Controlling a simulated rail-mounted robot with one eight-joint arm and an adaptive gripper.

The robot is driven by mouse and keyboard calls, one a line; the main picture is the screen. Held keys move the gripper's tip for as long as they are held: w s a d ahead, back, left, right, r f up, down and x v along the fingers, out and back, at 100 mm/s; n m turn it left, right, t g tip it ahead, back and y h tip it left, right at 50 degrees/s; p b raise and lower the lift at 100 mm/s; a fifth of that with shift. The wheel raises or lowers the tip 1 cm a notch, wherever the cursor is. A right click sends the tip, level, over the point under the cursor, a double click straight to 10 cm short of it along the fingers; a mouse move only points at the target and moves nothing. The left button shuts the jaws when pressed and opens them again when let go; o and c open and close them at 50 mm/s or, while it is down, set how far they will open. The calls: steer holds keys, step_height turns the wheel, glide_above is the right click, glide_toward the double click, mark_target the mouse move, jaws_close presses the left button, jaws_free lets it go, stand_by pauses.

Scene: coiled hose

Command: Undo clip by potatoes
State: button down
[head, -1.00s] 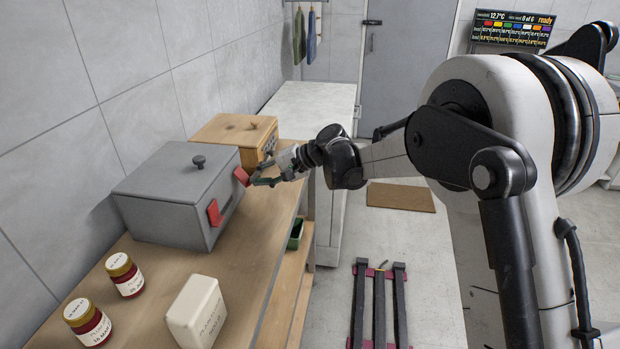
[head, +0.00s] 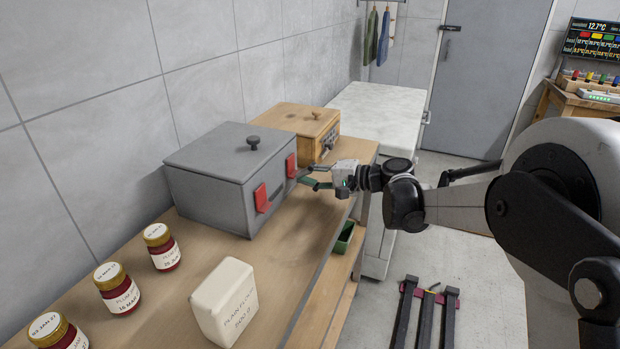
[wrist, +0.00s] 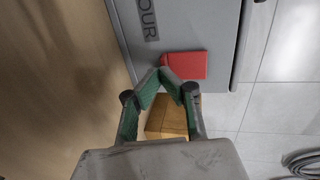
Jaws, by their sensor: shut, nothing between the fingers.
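A grey lidded box (head: 215,180) stands on the wooden counter, with two red clips on its right-facing side. The near clip (head: 262,197) is clear of my gripper. The far clip (head: 291,165) is beside my gripper (head: 311,176). In the wrist view, a red clip (wrist: 185,66) lies against the grey box (wrist: 185,25), just beyond the fingertips of my gripper (wrist: 172,76). The green-padded fingers are shut with nothing held. I cannot tell whether the tips touch the clip. I can make out no potatoes.
A wooden box (head: 298,126) stands behind the grey box. A plain flour container (head: 225,303) and jam jars (head: 160,247) stand on the near counter (head: 180,315). A green bin (head: 345,237) sits below the counter edge.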

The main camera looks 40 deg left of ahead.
stand_by(0.5)
steer(key=d+f+v, duration=0.1)
steer(key=f+v, duration=0.2)
steer(key=v, duration=1.1)
steer(key=s+d+r+m+t+h, duration=0.1)
steer(key=d+r+t+h, duration=0.25)
steer(key=d, duration=1.05)
steer(key=s+d+r+m+t+h, duration=0.2)
steer(key=d+r+t, duration=0.15)
steer(key=d, duration=1.05)
steer(key=s+d+f+t+h, duration=0.1)
steer(key=s+d+h, duration=0.2)
steer(key=d, duration=0.6)
steer(key=s+d+f+t+h, duration=0.2)
steer(key=s+d+h, duration=0.1)
steer(key=s+d, duration=0.4)
steer(key=s+d+f+m+t+h, duration=0.1)
steer(key=s+d, duration=0.4)
steer(key=d, duration=0.7)
steer(key=shift+s+d+f+t+h, duration=0.35)
steer(key=shift+t+h, duration=0.35)
steer(key=shift+h, duration=0.25)
steer(key=c, duration=2.5)
jaws_free()
steer(key=shift+a, duration=0.1)
